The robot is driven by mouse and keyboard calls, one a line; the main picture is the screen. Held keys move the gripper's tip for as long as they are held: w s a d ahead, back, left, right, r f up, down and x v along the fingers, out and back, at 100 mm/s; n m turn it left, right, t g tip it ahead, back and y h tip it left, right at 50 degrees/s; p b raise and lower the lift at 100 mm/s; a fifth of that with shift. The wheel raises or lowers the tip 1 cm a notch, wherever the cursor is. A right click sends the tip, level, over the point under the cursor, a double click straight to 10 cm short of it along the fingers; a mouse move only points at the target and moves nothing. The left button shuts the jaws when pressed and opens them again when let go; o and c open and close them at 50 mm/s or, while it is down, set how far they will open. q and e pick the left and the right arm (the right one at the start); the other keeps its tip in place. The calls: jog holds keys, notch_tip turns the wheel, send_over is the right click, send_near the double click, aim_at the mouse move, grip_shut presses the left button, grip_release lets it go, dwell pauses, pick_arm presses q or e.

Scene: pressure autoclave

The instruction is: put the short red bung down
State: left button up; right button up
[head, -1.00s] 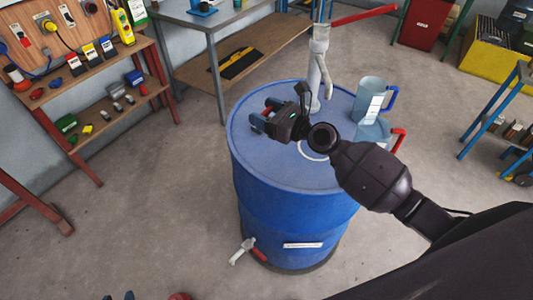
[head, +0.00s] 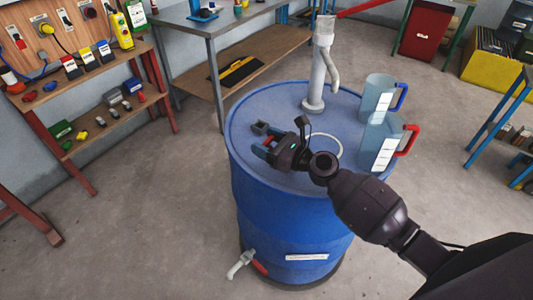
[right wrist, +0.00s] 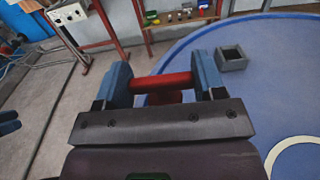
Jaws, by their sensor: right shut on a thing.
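The short red bung (right wrist: 160,83) is held crosswise between the blue fingers of my right gripper (right wrist: 162,82) in the right wrist view. More red shows below it, partly hidden by the gripper body. In the head view my right gripper (head: 268,145) is over the left part of the blue drum's top (head: 290,98); the bung is mostly hidden there. A small grey square holder (right wrist: 231,58) with a dark opening sits on the drum top, just beyond the fingers; it also shows in the head view (head: 260,127). My left gripper is not seen.
A grey hand pump (head: 313,102) stands at the back of the drum top. Two clear jugs, one with a blue handle (head: 378,98) and one with a red handle (head: 383,140), stand on the right. A white ring (head: 339,155) marks the drum top. A tap (head: 241,263) juts out low.

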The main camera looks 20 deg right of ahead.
notch_tip(320, 180, down, 3)
jog(key=shift+f+b, duration=0.1)
jog(key=shift+b, duration=0.5)
jog(key=shift+f, duration=0.2)
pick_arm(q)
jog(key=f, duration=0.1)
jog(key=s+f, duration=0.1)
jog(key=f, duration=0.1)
pick_arm(e)
jog(key=shift+r, duration=0.1)
jog(key=o, duration=0.9)
jog(key=shift+f, duration=0.2)
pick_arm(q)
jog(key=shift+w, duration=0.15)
